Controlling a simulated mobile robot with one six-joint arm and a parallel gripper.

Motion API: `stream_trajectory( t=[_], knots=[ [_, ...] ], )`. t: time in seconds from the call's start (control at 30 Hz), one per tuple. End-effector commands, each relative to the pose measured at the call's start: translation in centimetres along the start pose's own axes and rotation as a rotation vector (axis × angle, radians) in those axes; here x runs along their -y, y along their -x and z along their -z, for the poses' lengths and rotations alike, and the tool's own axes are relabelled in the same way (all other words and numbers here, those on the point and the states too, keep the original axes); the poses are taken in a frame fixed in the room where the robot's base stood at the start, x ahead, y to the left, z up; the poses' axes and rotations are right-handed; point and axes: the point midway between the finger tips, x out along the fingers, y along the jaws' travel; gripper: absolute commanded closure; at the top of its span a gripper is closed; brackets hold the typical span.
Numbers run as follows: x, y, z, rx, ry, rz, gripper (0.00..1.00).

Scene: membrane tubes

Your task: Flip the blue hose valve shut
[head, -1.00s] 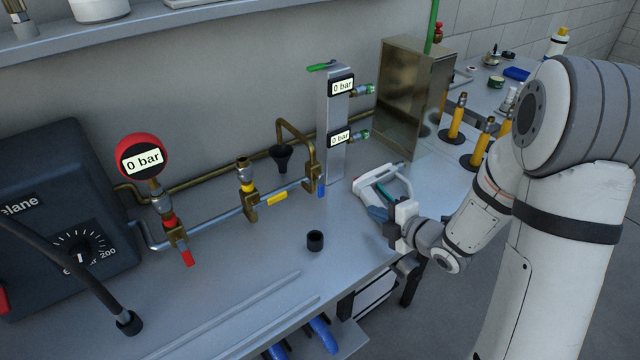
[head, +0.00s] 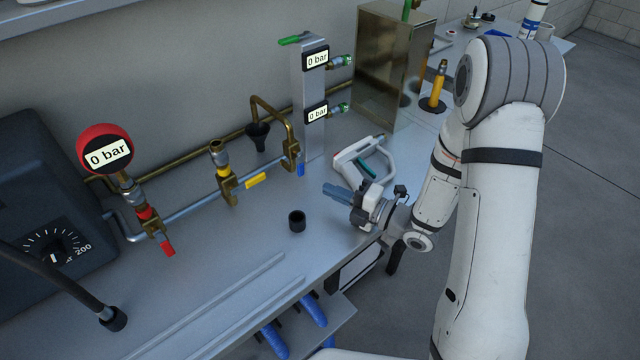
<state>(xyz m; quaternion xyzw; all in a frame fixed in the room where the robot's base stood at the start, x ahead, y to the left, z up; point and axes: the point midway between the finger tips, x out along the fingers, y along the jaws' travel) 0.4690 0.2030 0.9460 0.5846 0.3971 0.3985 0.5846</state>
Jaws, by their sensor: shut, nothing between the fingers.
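The blue hose valve handle (head: 301,170) hangs straight down below a brass valve body (head: 291,152) at the right end of the pipe run, just left of the grey column. My gripper (head: 326,188) is shut and empty. Its blue-grey fingers point left, a little to the right of and nearer than the blue handle, with a gap between them. I cannot tell the gripper's exact height above the bench.
A white and teal hand tool (head: 362,162) lies behind my gripper. A small black cup (head: 297,222) stands to its left. The grey column (head: 311,110) carries two gauges reading 0 bar. Yellow (head: 256,181) and red (head: 167,246) valve handles are further left.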

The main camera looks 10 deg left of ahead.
Motion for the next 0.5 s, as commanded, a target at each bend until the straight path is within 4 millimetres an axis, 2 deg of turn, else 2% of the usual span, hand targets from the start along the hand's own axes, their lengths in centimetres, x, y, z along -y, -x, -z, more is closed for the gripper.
stream_trajectory(
  t=[0.3, 0.5],
  knots=[
    [-0.2, -5.8, 0.2, -0.005, -0.001, 0.002, 1.00],
    [-0.1, -8.2, 0.2, -0.003, 0.000, 0.001, 1.00]
  ],
)
